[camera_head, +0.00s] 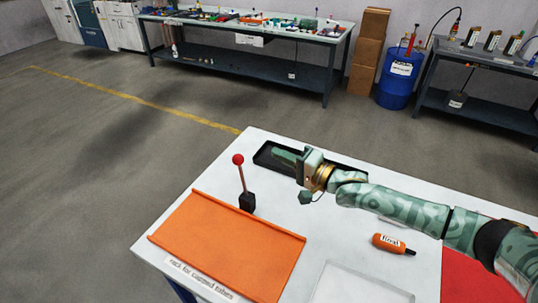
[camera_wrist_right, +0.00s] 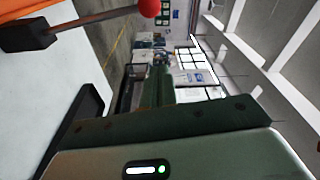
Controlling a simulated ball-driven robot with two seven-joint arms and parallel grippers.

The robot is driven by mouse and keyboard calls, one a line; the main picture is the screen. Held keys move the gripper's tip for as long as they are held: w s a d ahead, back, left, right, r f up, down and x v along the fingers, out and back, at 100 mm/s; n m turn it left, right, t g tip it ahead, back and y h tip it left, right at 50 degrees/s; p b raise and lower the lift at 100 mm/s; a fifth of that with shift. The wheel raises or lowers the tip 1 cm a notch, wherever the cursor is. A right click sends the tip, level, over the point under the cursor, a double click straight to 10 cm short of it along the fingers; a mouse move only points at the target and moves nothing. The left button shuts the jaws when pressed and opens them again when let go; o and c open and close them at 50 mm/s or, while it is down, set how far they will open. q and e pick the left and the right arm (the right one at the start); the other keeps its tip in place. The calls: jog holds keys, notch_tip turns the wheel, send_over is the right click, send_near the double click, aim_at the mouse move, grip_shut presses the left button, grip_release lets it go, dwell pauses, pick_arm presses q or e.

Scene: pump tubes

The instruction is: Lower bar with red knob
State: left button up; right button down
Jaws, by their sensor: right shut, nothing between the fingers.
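The bar (camera_head: 242,180) stands nearly upright, leaning slightly left, with a round red knob (camera_head: 238,159) on its top end. Its foot sits in a small black block (camera_head: 247,202) on the white table. In the right wrist view the knob (camera_wrist_right: 150,8) shows at the top edge, with the bar (camera_wrist_right: 85,21) running left to the block (camera_wrist_right: 25,36). My right gripper (camera_head: 277,153) points left, to the right of the knob and apart from it. Its green fingers (camera_wrist_right: 158,87) are shut and empty. My left gripper is not in view.
An orange rack (camera_head: 225,250) labelled for capped tubes lies in front of the bar. A black tray (camera_head: 263,157) is under and behind my right gripper. An orange bottle (camera_head: 388,242) lies at the right. A clear tray (camera_head: 360,287) is at the front. Workbenches stand far back.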

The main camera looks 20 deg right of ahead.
aim_at(238, 159)
jog(key=w+a, duration=0.3)
jog(key=a, duration=0.4)
jog(key=shift+w+a+f+b, duration=0.3)
jog(key=shift+b, duration=0.1)
